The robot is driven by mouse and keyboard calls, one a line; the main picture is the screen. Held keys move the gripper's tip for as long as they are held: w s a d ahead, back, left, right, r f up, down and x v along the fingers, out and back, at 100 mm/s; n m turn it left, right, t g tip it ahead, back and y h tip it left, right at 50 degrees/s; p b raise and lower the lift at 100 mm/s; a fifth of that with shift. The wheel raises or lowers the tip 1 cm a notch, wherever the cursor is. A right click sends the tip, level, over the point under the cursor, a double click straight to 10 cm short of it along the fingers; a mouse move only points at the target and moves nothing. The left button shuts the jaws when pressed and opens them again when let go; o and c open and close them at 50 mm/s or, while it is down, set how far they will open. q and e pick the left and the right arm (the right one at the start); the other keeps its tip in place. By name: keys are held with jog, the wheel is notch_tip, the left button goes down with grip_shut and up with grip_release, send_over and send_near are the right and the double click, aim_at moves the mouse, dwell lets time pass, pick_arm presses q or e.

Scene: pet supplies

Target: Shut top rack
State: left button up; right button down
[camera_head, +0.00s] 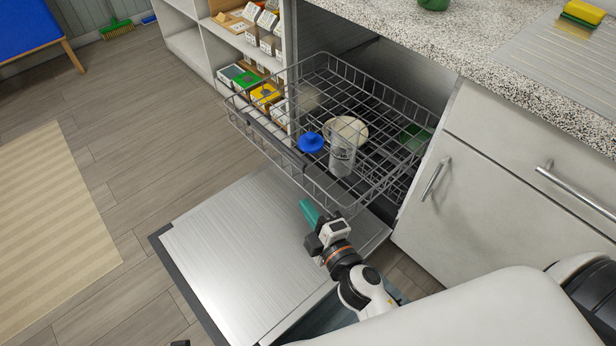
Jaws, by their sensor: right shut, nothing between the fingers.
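The top rack (262,135) is a grey wire basket pulled well out of the dishwasher, over the lowered door (235,250). It holds a clear glass (342,160), a pale bowl (359,128), a blue item (310,142) and a green item (413,137) farther back. My right gripper (309,209) has teal fingers and is shut and empty. It is just below the rack's front right corner in the picture, above the door; whether it touches the rack I cannot tell.
White cabinets with metal handles (436,179) stand right of the dishwasher, under a speckled countertop (430,38). Shelves with boxes (265,95) stand to the left. The wooden floor and striped rug (55,220) at left are clear.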

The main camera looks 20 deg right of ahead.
send_over(302, 173)
jog(key=s+a, duration=0.4)
jog(key=a, duration=0.1)
pick_arm(q)
jog(key=shift+s+f+p, duration=0.25)
jog(key=shift+f+p, duration=0.05)
jog(key=shift+f, duration=0.5)
pick_arm(e)
jog(key=d, duration=0.1)
jog(key=d+f, duration=0.1)
jog(key=d, duration=0.1)
jog(key=shift+w+d+f, duration=0.25)
jog(key=shift+w+d, duration=0.1)
